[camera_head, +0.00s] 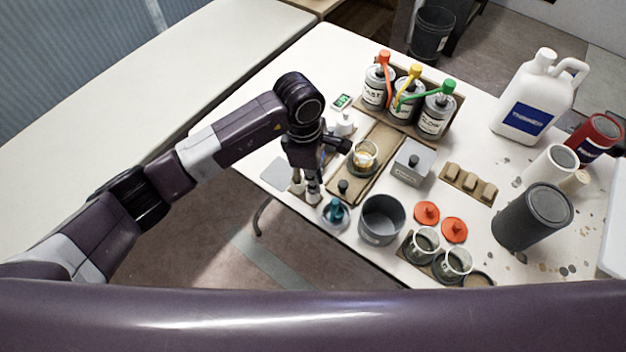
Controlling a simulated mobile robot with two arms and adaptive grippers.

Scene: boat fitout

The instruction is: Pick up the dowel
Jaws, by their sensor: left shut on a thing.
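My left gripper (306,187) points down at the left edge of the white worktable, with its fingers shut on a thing. I take that thing to be the dowel, but it is mostly hidden between the fingers and too small to make out. I cannot tell whether it still touches the table. A small beige piece shows just beside the fingertips. My right gripper is not in view.
Close by are a blue-knobbed item (336,212), a grey pot (382,222) and a wooden board (377,182) with a glass cup (364,155). Pump cans (436,117), a white jug (532,103) and a dark cylinder (532,217) stand farther right.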

